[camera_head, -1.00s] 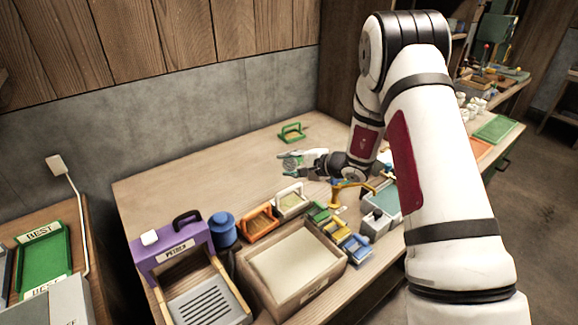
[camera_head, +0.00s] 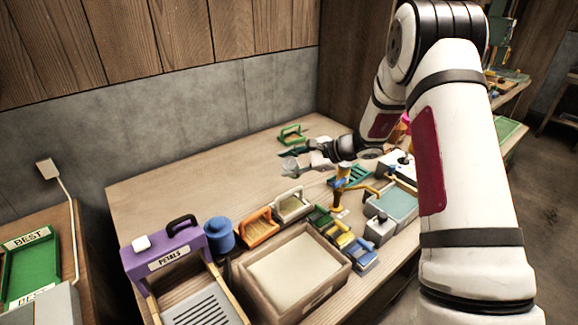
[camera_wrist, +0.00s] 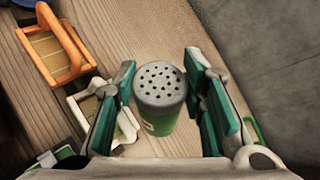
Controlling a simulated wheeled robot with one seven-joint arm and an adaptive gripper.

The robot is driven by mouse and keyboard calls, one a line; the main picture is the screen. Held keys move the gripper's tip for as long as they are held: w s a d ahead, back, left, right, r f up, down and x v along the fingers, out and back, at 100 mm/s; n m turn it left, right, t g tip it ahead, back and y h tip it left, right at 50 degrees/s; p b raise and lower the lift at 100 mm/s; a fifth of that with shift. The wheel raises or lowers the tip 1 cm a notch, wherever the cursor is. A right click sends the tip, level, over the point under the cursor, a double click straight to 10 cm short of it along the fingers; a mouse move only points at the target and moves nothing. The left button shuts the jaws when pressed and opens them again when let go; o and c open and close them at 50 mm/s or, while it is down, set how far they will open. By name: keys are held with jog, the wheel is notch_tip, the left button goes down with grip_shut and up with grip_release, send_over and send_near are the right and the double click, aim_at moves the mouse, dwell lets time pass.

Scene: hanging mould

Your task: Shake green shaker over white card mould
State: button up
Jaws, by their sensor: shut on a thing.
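The green shaker (camera_wrist: 160,122) has a grey lid with several holes, which faces the wrist camera. My gripper (camera_wrist: 163,100) is shut on it, with a teal-padded finger on each side. In the head view my gripper (camera_head: 291,161) is above the table, and the shaker's grey end (camera_head: 290,169) shows small below the fingers. The white card mould (camera_head: 292,206), a white frame with a handle, stands on the table nearer the camera than the shaker. In the wrist view the white mould (camera_wrist: 127,127) lies left of the shaker, partly hidden by the left finger.
An orange mould (camera_head: 260,228) stands left of the white one. A green frame (camera_head: 291,134) stands at the back. The table's left rear is bare.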

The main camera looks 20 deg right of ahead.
jog(key=shift+r, duration=0.1)
jog(key=m+g+y+b, duration=0.2)
jog(key=m+b, duration=0.1)
jog(key=shift+w+d+r, duration=0.1)
jog(key=shift+r, duration=0.2)
jog(key=shift+r+m+g+y+b, duration=0.25)
jog(key=shift+m+g+y+b, duration=0.15)
jog(key=shift+m, duration=0.2)
